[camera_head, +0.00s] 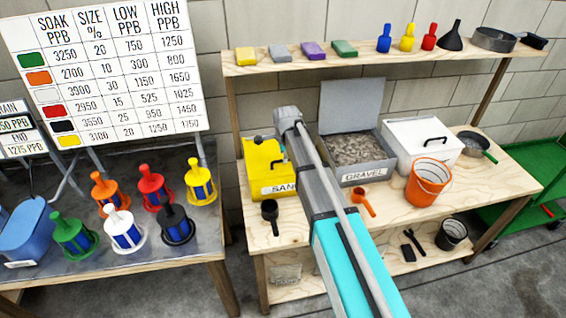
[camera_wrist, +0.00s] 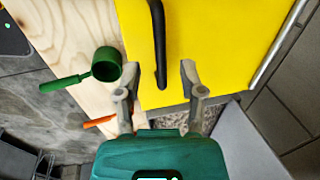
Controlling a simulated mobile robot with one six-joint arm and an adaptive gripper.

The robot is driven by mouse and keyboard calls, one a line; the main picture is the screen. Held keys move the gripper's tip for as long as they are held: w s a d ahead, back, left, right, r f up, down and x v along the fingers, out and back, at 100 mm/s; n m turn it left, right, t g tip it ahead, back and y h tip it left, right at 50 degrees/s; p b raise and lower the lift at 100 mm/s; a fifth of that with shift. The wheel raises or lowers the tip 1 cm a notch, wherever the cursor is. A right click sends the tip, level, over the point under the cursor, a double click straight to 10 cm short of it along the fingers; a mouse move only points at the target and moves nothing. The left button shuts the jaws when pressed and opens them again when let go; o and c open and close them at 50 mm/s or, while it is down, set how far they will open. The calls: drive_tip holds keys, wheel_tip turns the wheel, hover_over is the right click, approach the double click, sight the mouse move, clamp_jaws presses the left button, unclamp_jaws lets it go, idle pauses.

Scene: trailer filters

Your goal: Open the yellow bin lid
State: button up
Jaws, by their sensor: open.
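The yellow bin (camera_head: 262,184) stands at the left end of the wooden bench, with a "SAND" label on its front. Its lid is down, and a black handle shows on top. In the wrist view the yellow lid (camera_wrist: 215,45) fills the upper middle, and the black handle (camera_wrist: 157,40) runs down towards my gripper. My gripper (camera_wrist: 158,72) is open, with one finger on each side of the handle's near end. I cannot tell whether the fingers touch the handle or lid. In the head view my arm hides the gripper's fingers and part of the bin.
The open grey gravel bin (camera_head: 374,178) stands right of the yellow bin, its lid raised. A white bin (camera_head: 424,148) and orange bucket (camera_head: 428,182) are further right. A dark scoop (camera_head: 270,215), green in the wrist view (camera_wrist: 106,64), and an orange scoop (camera_head: 364,201) lie in front.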

drive_tip(key=shift+w+f+b, duration=0.2)
drive_tip(key=shift+f+b, duration=0.5)
drive_tip(key=shift+f, duration=0.3)
clamp_jaws()
drive_tip(key=shift+a, duration=0.2)
drive_tip(key=shift+d+r, duration=0.1)
